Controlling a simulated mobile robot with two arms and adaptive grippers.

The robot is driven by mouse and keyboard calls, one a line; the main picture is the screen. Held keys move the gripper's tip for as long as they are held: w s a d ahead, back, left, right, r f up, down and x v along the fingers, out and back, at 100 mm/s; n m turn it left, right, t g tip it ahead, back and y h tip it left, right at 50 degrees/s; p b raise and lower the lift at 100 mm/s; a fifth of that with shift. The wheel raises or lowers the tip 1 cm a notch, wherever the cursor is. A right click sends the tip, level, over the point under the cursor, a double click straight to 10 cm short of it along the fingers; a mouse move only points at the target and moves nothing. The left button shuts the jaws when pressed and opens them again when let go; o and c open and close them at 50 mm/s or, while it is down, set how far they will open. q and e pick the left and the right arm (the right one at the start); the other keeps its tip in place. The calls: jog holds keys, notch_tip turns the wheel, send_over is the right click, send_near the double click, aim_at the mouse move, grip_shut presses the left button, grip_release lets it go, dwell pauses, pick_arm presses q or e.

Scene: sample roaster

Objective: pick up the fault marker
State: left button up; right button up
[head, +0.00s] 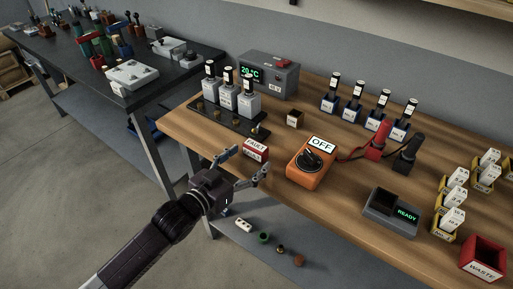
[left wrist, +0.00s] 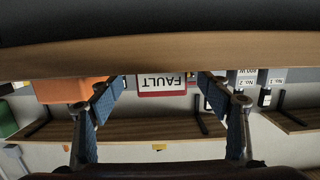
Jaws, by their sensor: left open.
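The fault marker (head: 256,150) is a small red block with a white "FAULT" label, standing near the front edge of the wooden bench (head: 350,211). In the left wrist view the marker (left wrist: 161,82) appears upside down, between the two fingers and beyond them. My left gripper (head: 248,162) is open and empty at the bench's front edge, its fingers pointing toward the marker. I see no contact between them. My right gripper is in neither view.
An orange switch box (head: 311,164) marked OFF stands right of the marker. A black rack (head: 229,119) with bottle-topped grey units is behind it. A small box (head: 295,119) stands farther back. Several small items lie on the shelf below.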

aim_at(252, 154)
pick_arm(q)
jog(key=x, duration=0.4)
jog(key=shift+w+r, duration=0.1)
jog(key=c, duration=1.3)
jog(key=shift+r, duration=0.1)
